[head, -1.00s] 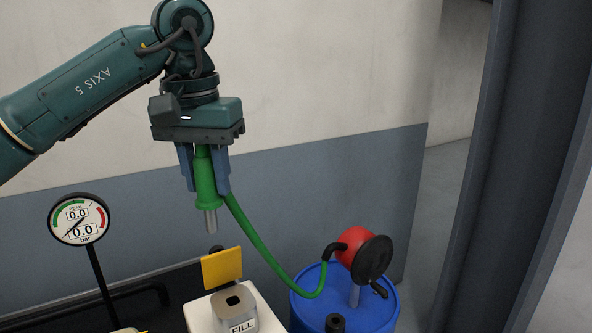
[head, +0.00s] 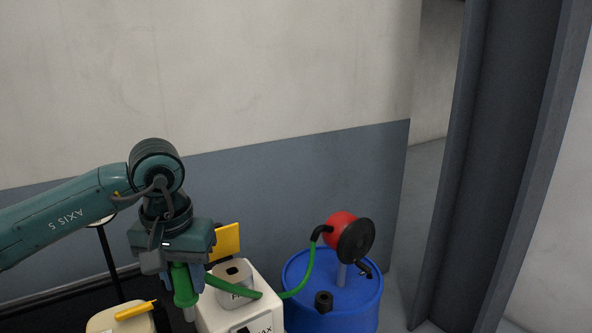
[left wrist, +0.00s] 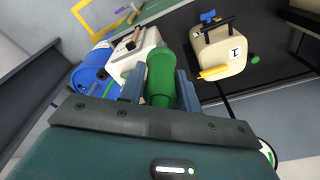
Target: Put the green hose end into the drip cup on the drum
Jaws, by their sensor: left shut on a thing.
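My left gripper (head: 184,270) is shut on the green hose end (head: 183,287), a green sleeve with a grey metal tip pointing down. It also shows between the fingers in the left wrist view (left wrist: 160,78). The green hose (head: 306,270) runs right from there, past the white tank, to a red pump with a black disc (head: 343,232) on the blue drum (head: 345,318). The drip cup (head: 324,300), small and black with a dark opening, stands on the drum's near side. The hose end is left of the cup, apart from it. My right gripper is not in view.
The white tank (head: 212,314) with a grey filler neck and raised yellow flap (head: 226,242) stands between the gripper and drum. A beige canister (head: 104,321) with a yellow spout is at lower left. A grey column (head: 490,150) rises at right.

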